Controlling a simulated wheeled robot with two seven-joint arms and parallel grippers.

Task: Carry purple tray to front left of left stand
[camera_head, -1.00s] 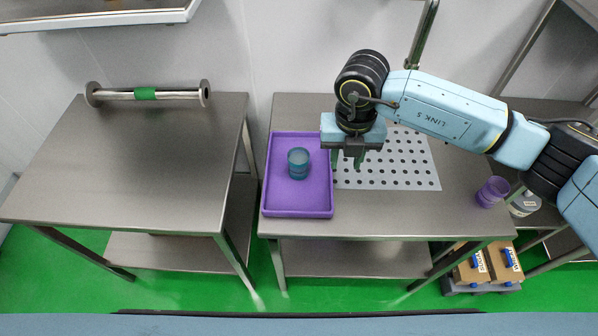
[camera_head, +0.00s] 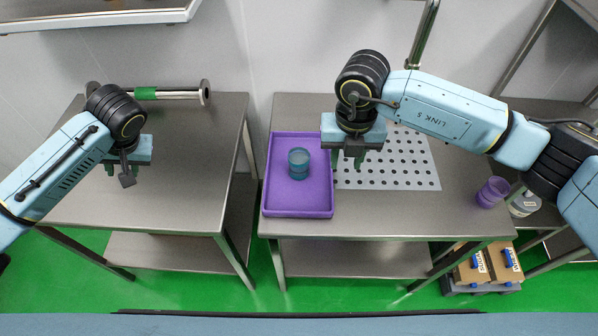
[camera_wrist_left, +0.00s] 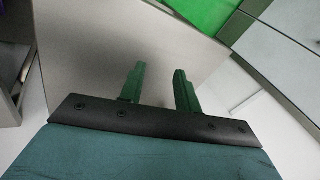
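The purple tray (camera_head: 277,202) lies flat on the left part of the right-hand steel table, with a teal cup (camera_head: 299,165) standing in it. The left stand (camera_head: 190,185) is a steel table with a bare front. My right gripper (camera_head: 347,160) is beside the tray's right rim, over the perforated mat; its fingers are apart and nothing shows between them. My left gripper (camera_head: 126,170) is above the left stand, away from the tray. The left wrist view shows its two green fingers (camera_wrist_left: 158,88) apart and empty. A purple patch at that view's left edge is too partial to identify.
A pipe with a green band (camera_head: 146,93) lies along the back of the left stand. A gap separates the two tables. The perforated mat (camera_head: 410,165) lies right of the tray, and a purple cup (camera_head: 492,192) stands near the right end.

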